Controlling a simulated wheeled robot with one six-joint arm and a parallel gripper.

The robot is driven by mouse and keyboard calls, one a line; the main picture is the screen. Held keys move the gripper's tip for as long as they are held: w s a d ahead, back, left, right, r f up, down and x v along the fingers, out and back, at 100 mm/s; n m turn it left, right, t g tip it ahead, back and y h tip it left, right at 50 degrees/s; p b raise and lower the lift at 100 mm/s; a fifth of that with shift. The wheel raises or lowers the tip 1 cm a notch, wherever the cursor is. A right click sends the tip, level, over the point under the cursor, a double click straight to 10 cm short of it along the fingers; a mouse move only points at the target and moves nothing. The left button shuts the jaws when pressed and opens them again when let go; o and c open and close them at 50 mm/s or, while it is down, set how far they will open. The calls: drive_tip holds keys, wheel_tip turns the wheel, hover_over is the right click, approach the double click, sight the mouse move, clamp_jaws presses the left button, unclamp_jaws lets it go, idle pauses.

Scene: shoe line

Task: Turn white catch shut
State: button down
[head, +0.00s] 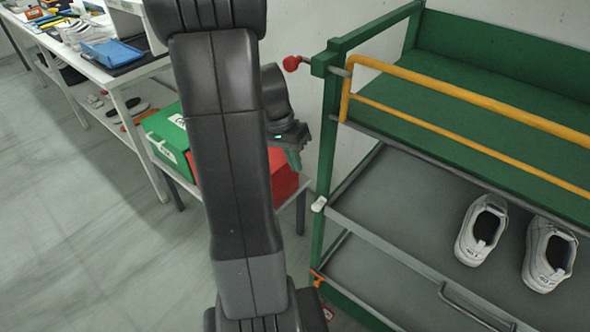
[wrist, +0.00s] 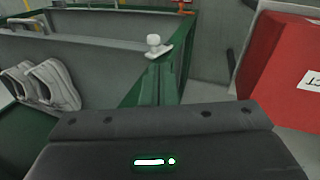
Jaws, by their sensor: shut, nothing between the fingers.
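The white catch (head: 319,204) sits on the left post of the green rack, at the corner of the middle shelf. It also shows in the wrist view (wrist: 157,45), with a rounded knob standing on a flat plate. My gripper (head: 293,160) is shut and empty, with its green fingers pointing down. In the head view it is above and to the left of the catch, apart from it. In the wrist view the fingertips (wrist: 161,72) appear just below the catch; whether they touch it is not clear.
White shoes (head: 481,230) stand on the middle shelf (head: 400,205). A red box (head: 283,176) and a green box (head: 168,138) lie on a table beside the rack.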

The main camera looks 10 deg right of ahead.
sight(316, 208)
drive_tip(key=shift+r, duration=0.1)
drive_tip(key=w+a+f+n+g+h+b, duration=0.1)
drive_tip(key=w+a+f+b, duration=0.2)
drive_tip(key=b, duration=0.4)
drive_tip(key=shift+w+a+f, duration=0.35)
drive_tip(key=shift+w+f, duration=0.35)
drive_tip(key=shift+f, duration=0.35)
drive_tip(key=s+d+f+b, duration=0.1)
drive_tip(key=s+d+f, duration=0.4)
drive_tip(key=f, duration=0.3)
drive_tip(key=shift+s+d+f, duration=0.15)
drive_tip(key=shift+s+d, duration=0.25)
drive_tip(key=shift+d, duration=0.1)
